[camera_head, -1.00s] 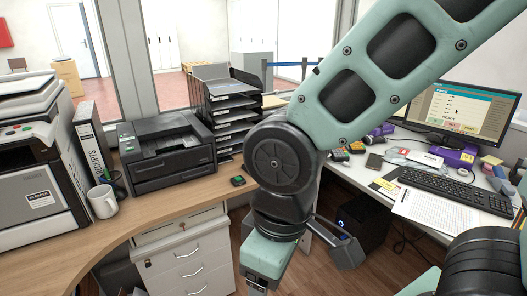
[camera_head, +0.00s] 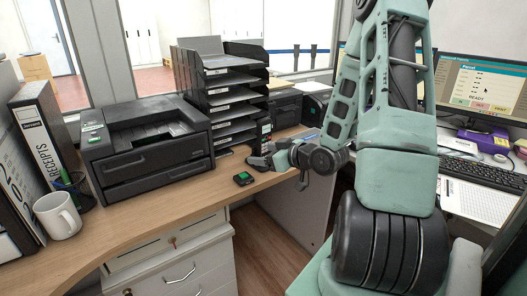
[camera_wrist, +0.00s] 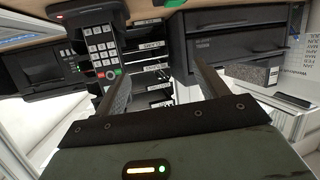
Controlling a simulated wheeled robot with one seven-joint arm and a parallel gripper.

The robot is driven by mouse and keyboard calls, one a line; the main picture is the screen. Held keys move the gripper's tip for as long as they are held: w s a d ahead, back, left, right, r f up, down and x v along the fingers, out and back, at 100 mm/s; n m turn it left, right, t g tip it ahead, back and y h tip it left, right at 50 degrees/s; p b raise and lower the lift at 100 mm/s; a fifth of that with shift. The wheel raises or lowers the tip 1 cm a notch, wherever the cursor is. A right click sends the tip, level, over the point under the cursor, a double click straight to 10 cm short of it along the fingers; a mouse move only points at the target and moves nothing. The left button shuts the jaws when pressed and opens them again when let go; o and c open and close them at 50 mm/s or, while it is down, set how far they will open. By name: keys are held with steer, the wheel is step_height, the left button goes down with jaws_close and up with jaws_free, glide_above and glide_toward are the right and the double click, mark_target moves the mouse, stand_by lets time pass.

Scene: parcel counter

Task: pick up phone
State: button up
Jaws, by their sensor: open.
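The phone, a dark upright handset with a keypad (camera_wrist: 100,50), stands in a base with a red light at the upper left of the wrist view, which looks upside down. In the head view the phone (camera_head: 265,130) appears as a narrow dark shape beside the paper trays, its lower part hidden by my gripper (camera_head: 262,158). My gripper is low over the desk in front of it. In the wrist view my gripper (camera_wrist: 160,80) is open, with nothing between its fingers. The phone lies beyond the left finger; I cannot tell if they touch.
A small black item with a green top (camera_head: 243,178) lies near the desk edge. A black printer (camera_head: 150,145) and stacked paper trays (camera_head: 218,95) stand left of the phone. A white mug (camera_head: 58,215) and binder (camera_head: 45,150) are farther left. Bare wooden desk (camera_head: 190,190) lies in front.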

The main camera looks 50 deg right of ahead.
mark_target(266, 135)
steer(key=s+d+m+t+h+b, duration=0.2)
steer(key=s+d+m+t+h, duration=0.1)
steer(key=s+d, duration=0.35)
steer(key=w+d, duration=0.1)
steer(key=w, duration=0.4)
steer(key=w+d, duration=0.1)
steer(key=w, duration=0.5)
steer(key=w+d, duration=0.1)
steer(key=w, duration=0.5)
steer(key=shift+r+b, duration=0.25)
steer(key=shift+b, duration=0.05)
steer(key=c, duration=1.2)
